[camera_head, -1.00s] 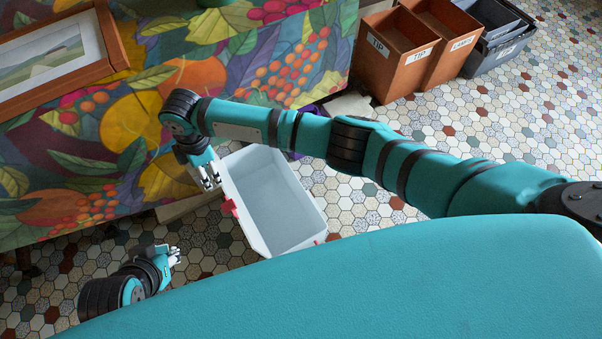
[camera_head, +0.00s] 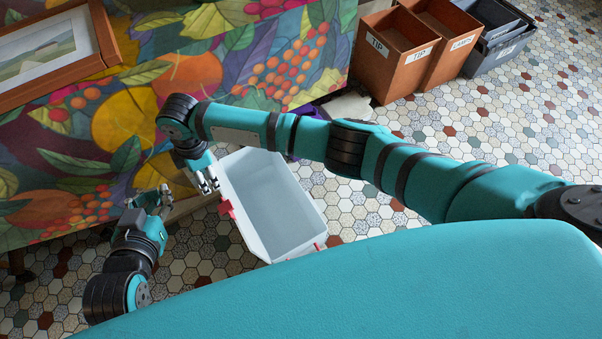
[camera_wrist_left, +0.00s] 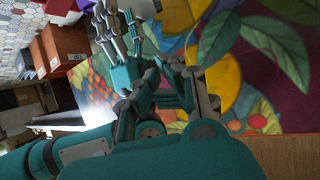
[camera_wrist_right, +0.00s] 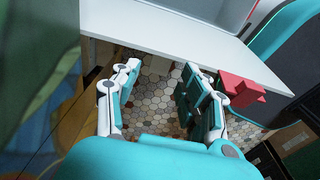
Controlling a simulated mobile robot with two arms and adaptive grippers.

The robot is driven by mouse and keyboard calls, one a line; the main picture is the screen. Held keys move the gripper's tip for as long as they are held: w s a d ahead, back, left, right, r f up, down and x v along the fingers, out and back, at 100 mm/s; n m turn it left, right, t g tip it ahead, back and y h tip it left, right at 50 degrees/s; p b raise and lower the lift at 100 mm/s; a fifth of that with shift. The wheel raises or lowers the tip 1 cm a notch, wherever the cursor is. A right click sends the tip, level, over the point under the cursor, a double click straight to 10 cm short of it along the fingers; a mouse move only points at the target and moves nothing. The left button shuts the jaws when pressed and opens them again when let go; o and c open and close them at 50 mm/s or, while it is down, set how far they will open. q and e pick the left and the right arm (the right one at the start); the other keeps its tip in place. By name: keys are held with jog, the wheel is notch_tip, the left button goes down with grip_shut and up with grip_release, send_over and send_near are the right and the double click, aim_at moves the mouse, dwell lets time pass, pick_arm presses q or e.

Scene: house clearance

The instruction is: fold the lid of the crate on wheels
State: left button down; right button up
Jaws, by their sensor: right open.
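The crate (camera_head: 322,213), pale grey-white with red fittings, stands on the floor with its top open and its inside empty. Its wheels are hidden. I cannot make out the lid for certain; a white flat panel (camera_wrist_right: 165,38) with a red fitting (camera_wrist_right: 240,88) spans the right wrist view beside the crate's grey inside. My right gripper (camera_head: 208,184) is open and empty at the crate's upper left edge, its fingers below the panel in the right wrist view. My left gripper (camera_head: 149,197) is open and empty, left of the crate and apart from it.
A table with a colourful fruit-patterned cloth (camera_head: 180,75) fills the upper left, bearing a framed picture (camera_head: 108,45). Labelled brown boxes (camera_head: 388,75) and dark grey bins (camera_head: 490,60) stand at the upper right. Tiled floor right of the crate is clear.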

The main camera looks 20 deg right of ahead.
aim_at(210, 185)
jog(key=shift+s+f+b, duration=0.1)
jog(key=shift+f+b, duration=0.85)
jog(key=shift+b, duration=0.1)
jog(key=shift+f+b, duration=0.8)
jog(key=shift+b, duration=0.1)
pick_arm(q)
notch_tip(210, 185, up, 16)
jog(key=d+t+h, duration=0.2)
jog(key=t+h, duration=0.1)
jog(key=t, duration=0.7)
jog(key=shift+w+d+m+h, duration=0.3)
jog(key=shift+w, duration=0.15)
jog(key=shift+f, duration=0.15)
jog(key=shift+w+f+g, duration=0.4)
jog(key=shift+f, duration=0.25)
pick_arm(e)
jog(key=shift+f, duration=0.3)
jog(key=shift+o, duration=0.2)
jog(key=c, duration=0.8)
jog(key=shift+o, duration=0.2)
jog(key=shift+s, duration=0.1)
